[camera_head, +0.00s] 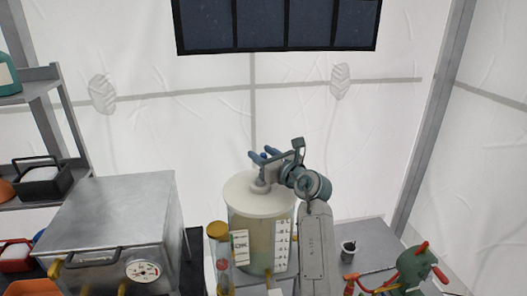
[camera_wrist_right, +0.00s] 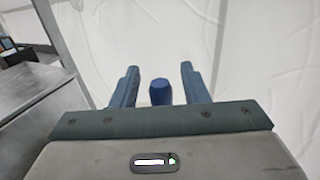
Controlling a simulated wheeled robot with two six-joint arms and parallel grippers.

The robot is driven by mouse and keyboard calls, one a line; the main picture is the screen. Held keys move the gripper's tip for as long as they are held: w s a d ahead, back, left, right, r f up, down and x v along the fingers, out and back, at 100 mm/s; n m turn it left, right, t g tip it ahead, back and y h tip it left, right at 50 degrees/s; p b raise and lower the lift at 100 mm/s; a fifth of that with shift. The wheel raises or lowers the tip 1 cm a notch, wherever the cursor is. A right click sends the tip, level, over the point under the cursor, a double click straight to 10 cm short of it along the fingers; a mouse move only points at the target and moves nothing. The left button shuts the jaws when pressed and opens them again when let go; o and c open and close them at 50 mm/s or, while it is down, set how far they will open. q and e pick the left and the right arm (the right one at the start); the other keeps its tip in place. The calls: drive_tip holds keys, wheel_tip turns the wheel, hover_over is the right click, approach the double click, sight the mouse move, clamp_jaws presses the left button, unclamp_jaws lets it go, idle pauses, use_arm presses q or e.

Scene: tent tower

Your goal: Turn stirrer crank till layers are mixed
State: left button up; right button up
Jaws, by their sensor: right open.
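The stirrer is a clear cylindrical vessel (camera_head: 256,255) with a white lid (camera_head: 241,194) and printed scales on its side. Its contents look pale, greenish to yellowish; layer borders are hard to make out. A grey crank hub rises from the lid, partly hidden by my right gripper. My right gripper (camera_head: 264,156) is above the lid, its fingers pointing left and away. In the right wrist view, a blue crank knob (camera_wrist_right: 160,92) stands between the two open fingers (camera_wrist_right: 158,85), with gaps on both sides. My left gripper is not in view.
A metal box with a dial (camera_head: 120,215) stands left of the vessel. A yellow-capped tube (camera_head: 218,255) stands close at its front left. A dark cup (camera_head: 348,251) and a green tool with red handles (camera_head: 410,270) are at right. Shelves (camera_head: 45,130) stand far left.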

clamp_jaws()
drive_tip(key=shift+f, duration=0.1)
